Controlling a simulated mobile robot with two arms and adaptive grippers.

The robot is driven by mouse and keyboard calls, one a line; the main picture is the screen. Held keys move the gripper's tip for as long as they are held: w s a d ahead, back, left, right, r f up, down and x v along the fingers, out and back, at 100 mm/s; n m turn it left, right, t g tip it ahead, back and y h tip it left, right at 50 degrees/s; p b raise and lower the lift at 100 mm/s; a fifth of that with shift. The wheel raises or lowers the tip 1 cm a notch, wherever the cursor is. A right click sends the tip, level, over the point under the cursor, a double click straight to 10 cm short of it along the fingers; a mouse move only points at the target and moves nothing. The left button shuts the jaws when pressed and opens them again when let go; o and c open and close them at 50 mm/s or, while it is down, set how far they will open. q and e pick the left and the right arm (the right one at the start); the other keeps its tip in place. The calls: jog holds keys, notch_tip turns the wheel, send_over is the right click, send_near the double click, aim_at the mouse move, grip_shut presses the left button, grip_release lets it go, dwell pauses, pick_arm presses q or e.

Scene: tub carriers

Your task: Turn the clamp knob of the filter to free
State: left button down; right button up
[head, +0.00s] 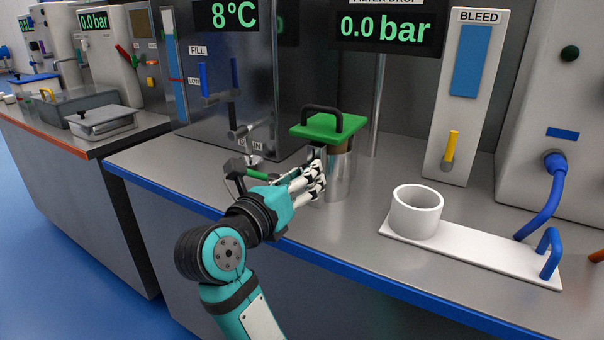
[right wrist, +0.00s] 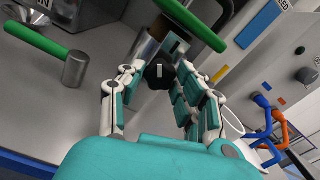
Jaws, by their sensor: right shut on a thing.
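The filter is an upright metal cylinder (head: 340,178) with a brownish upper part, a green lid (head: 328,127) and a black handle on top. In the right wrist view its black clamp knob (right wrist: 160,75) with a short white mark shows between my fingers; a grey bracket sits beside it. My right gripper (head: 316,178) is at the left front of the filter, its white-and-teal fingers closed around the knob from both sides, as the right wrist view (right wrist: 158,88) also shows. The knob is hidden behind the fingers in the head view. My left gripper is out of view.
A green-handled tool (right wrist: 75,70) with a grey head lies left of the filter. A white tray (head: 490,255) with a white cup (head: 417,211) and blue handle stands to the right. The bleed panel (head: 463,100) has a yellow lever. The counter's front edge is blue.

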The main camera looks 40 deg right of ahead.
dwell(0.3)
jog(key=o, duration=1.1)
jog(key=shift+o, duration=0.2)
notch_tip(320, 180, up, 10)
